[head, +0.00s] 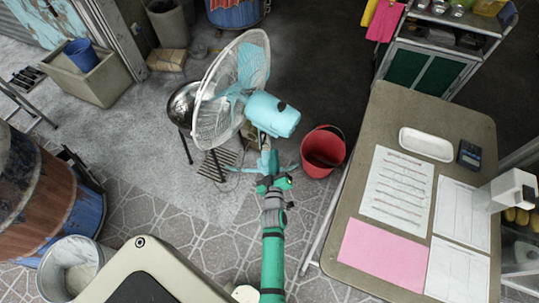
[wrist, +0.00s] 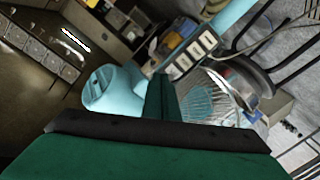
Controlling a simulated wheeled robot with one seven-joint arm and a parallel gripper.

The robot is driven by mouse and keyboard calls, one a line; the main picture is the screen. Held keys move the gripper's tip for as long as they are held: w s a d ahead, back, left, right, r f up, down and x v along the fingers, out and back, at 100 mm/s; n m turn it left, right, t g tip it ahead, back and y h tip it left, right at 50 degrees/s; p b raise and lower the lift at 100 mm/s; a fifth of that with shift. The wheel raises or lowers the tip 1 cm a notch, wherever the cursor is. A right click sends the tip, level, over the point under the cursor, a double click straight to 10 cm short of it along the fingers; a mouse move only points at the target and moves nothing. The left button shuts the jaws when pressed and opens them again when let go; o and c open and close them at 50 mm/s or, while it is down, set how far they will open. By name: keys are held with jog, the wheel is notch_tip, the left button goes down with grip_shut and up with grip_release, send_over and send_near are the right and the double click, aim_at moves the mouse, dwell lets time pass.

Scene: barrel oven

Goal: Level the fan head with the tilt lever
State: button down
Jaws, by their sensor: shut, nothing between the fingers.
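A fan with a light blue motor housing (head: 272,114) and a white wire cage (head: 217,100) stands in the middle of the head view. Its cage leans, facing up and to the left. My gripper (head: 268,184) is at the end of the green arm, near the fan's stand below the motor housing. It is shut with nothing in it. In the wrist view the fan's housing (wrist: 112,90) and cage (wrist: 212,97) lie beyond my dark green gripper (wrist: 162,100). I cannot make out the tilt lever, nor whether my gripper touches the fan.
A red bucket (head: 322,150) stands just right of the fan. A table (head: 352,219) with papers and a white tray fills the right. A barrel (head: 45,185) is at left. Paved floor between is clear.

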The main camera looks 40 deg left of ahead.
jog(key=s+d+f+n+g+y, duration=0.1)
jog(key=s+f+n+y, duration=0.2)
jog(key=n, duration=1.2)
jog(key=s+d+f+n+g+y, duration=0.1)
jog(key=f+n+y, duration=0.35)
jog(key=n, duration=1.05)
jog(key=shift+h, duration=0.75)
jog(key=x, duration=0.6)
jog(key=f+x, duration=0.1)
jog(key=x, duration=0.2)
jog(key=shift+w+a+r, duration=0.1)
jog(key=shift+w, duration=0.25)
jog(key=shift+s+d+r, duration=0.15)
jog(key=shift+d+r, duration=0.35)
jog(key=shift+r, duration=0.3)
jog(key=shift+s+d+r, duration=0.15)
jog(key=shift+d+r, duration=0.4)
jog(key=shift+r, duration=0.3)
